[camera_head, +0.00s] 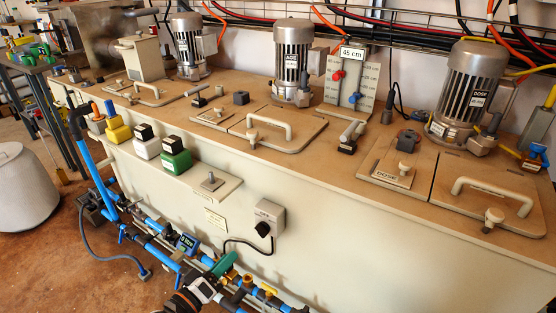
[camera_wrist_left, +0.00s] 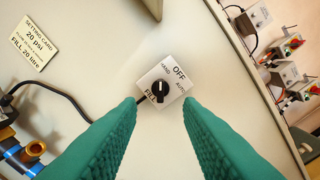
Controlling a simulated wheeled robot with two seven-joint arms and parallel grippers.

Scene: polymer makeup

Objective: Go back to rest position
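My left gripper (camera_head: 222,265) is low at the bottom of the head view, in front of the tank's front wall, with its teal fingers seen mostly from one side. In the left wrist view the two teal fingers of the left gripper (camera_wrist_left: 159,102) are spread apart with nothing held between them. Beyond the fingertips a selector switch (camera_wrist_left: 161,84) with a black knob faces the camera, its plate marked OFF, HAND, AUTO and FILL. A switch box (camera_head: 266,222) with a black knob shows on the front wall in the head view, right of and above the gripper. My right gripper is not in view.
Blue pipes and valves (camera_head: 160,252) run along the floor close to the left gripper. A black cable (camera_head: 240,243) hangs below the switch box. A small bracket shelf (camera_head: 212,183) juts out above. A setting card (camera_wrist_left: 36,40) is on the wall. Motors (camera_head: 291,62) stand on the tank top.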

